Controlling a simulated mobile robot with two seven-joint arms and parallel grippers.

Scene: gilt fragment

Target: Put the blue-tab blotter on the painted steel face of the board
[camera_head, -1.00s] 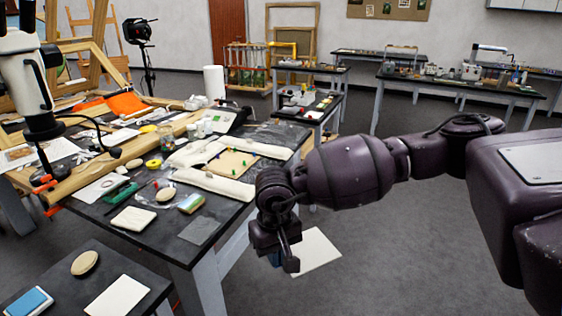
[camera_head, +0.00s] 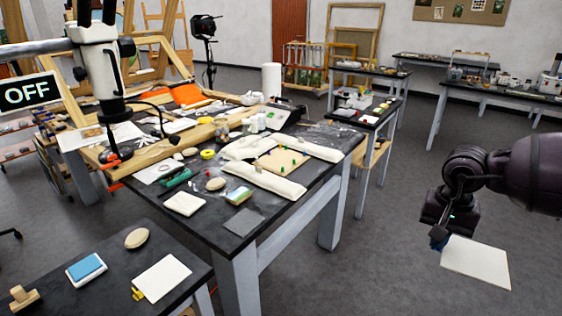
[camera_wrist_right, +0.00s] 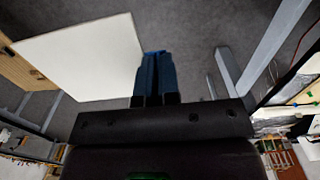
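The blue-tab blotter (camera_head: 477,263) is a flat white sheet. My right gripper (camera_head: 440,240) is shut on its blue tab and holds it over open floor, right of the tables. In the right wrist view the fingers (camera_wrist_right: 155,78) are close together, with the white blotter (camera_wrist_right: 85,58) sticking out to the left; the fingers mostly hide the tab. A tan board with colored pins (camera_head: 284,160) lies on the main table between padded white rolls, and a pinboard (camera_head: 460,10) hangs on the back wall. I cannot tell a painted steel face on either. My left gripper is not in view.
The cluttered main table (camera_head: 235,243) fills the middle left. A near table (camera_head: 75,245) bears another white sheet with a yellow tab (camera_head: 160,278), a blue pad (camera_head: 86,269) and an oval stone (camera_head: 137,238). Grey floor (camera_head: 380,235) is clear between the main table and my right arm.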

